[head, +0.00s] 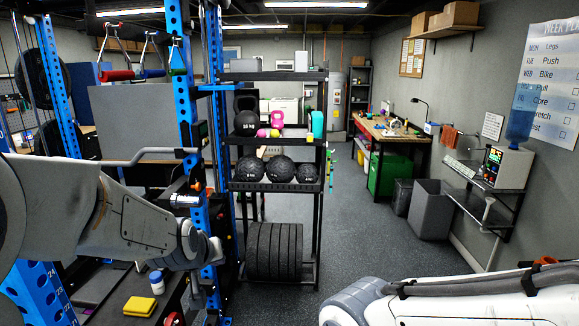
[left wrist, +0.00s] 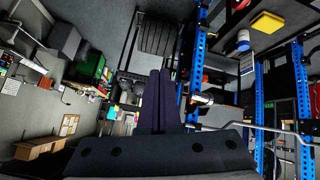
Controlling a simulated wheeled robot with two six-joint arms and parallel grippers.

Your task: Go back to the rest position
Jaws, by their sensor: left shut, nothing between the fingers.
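My left arm comes in from the left in the head view and ends beside a blue rack upright. My left gripper (left wrist: 159,78) shows in the left wrist view with its two dark fingers together and nothing between them. It appears to be in free space, with the fingers pointing toward the room. My right arm crosses the lower right corner of the head view. Its gripper is out of view.
A blue rack upright (head: 185,90) stands close to my left arm. A black shelf (head: 275,186) bears several balls. The floor (head: 365,235) right of it is clear.

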